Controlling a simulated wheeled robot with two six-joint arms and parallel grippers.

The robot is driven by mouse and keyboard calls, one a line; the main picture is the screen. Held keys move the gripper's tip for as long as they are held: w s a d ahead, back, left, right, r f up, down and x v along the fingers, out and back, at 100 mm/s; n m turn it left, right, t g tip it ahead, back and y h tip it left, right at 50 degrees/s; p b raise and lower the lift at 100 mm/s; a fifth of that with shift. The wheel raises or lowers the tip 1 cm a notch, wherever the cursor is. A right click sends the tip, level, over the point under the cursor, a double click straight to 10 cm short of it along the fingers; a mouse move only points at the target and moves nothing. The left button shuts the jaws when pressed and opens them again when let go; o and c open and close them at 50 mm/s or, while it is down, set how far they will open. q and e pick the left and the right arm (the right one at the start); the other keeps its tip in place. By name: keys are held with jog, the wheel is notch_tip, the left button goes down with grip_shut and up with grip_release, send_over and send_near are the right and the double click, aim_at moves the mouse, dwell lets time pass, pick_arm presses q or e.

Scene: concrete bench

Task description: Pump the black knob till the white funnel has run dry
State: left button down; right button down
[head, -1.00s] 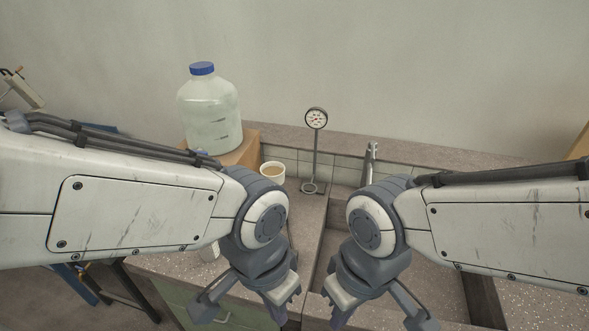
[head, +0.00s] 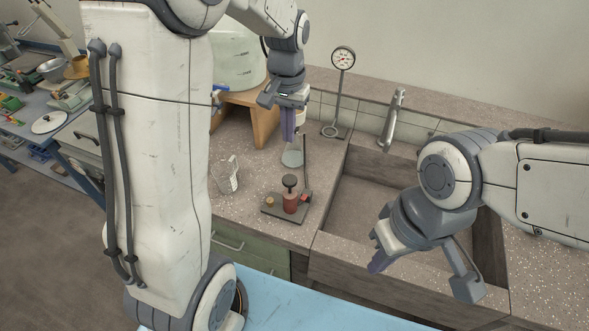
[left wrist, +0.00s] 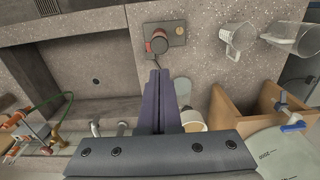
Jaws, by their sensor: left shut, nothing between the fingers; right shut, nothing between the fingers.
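The black knob (head: 289,181) tops a small red pump body (head: 290,202) on a dark base plate (head: 270,211), near the counter's front edge. In the left wrist view the base plate (left wrist: 176,29) is at the top. A pale funnel (head: 292,158) shows beside a thin upright rod behind the knob; its contents cannot be made out. My left gripper (head: 288,140) is shut and empty, fingers pointing down, above and behind the knob and apart from it. It partly covers the funnel. My right gripper (head: 377,266) is shut and empty over the sink's front edge.
A clear jug (head: 226,176) stands left of the pump. A big bottle (head: 236,62) sits on a wooden stand (head: 265,125) behind. A gauge (head: 342,60) on a post and a tap (head: 393,120) stand at the back. The sink (head: 365,195) lies right of the pump.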

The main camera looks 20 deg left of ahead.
aim_at(289, 180)
pick_arm(q)
notch_tip(289, 180, down, 14)
jog(key=p, duration=0.3)
dwell(0.4)
notch_tip(289, 180, down, 4)
jog(key=b, duration=0.3)
jog(key=shift+f, duration=0.1)
jog(key=shift+s, duration=0.15)
